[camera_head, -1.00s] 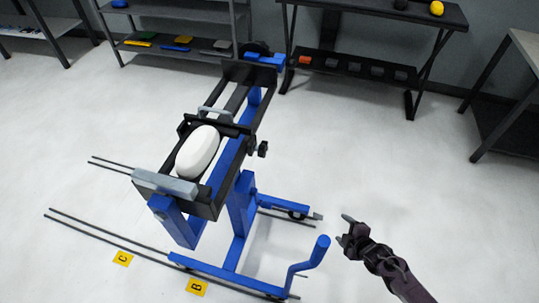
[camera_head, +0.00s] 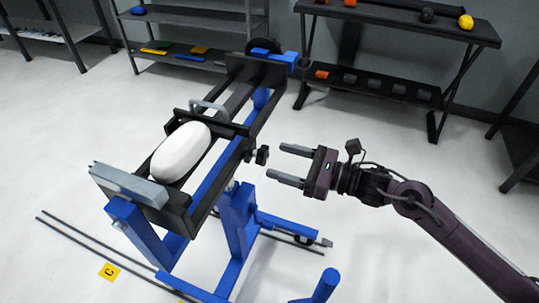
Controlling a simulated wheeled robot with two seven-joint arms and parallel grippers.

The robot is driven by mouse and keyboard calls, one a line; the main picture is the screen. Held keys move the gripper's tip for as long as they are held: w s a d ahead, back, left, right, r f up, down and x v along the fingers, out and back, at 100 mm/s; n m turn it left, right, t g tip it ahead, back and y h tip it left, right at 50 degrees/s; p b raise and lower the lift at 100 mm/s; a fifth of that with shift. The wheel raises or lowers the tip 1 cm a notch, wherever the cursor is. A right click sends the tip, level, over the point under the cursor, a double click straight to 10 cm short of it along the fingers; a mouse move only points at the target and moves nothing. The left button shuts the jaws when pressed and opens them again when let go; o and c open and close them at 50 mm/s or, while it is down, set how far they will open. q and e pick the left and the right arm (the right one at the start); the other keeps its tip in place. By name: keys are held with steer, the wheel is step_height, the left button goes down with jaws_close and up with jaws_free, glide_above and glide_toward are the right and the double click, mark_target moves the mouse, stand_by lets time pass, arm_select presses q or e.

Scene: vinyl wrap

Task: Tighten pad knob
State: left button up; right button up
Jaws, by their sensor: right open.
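The black pad knob (camera_head: 262,155) sticks out from the right side of the black frame on the blue stand (camera_head: 238,210). A second small dark knob part sits just left of it, against the frame. My right gripper (camera_head: 287,165) is open and empty, to the right of the knob. Its two grey fingers point left toward the knob, with a small gap between. My left gripper is not in view.
A dark shelf table (camera_head: 400,90) with small blocks stands at the back right. A grey shelf rack (camera_head: 190,60) stands at the back left. A yellow floor marker C (camera_head: 109,272) and dark floor rails (camera_head: 85,240) lie at lower left.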

mark_target(266, 157)
steer(key=shift+x, duration=1.95)
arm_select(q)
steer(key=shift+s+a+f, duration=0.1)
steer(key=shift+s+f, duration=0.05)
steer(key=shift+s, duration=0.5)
arm_select(e)
steer(key=c, duration=1)
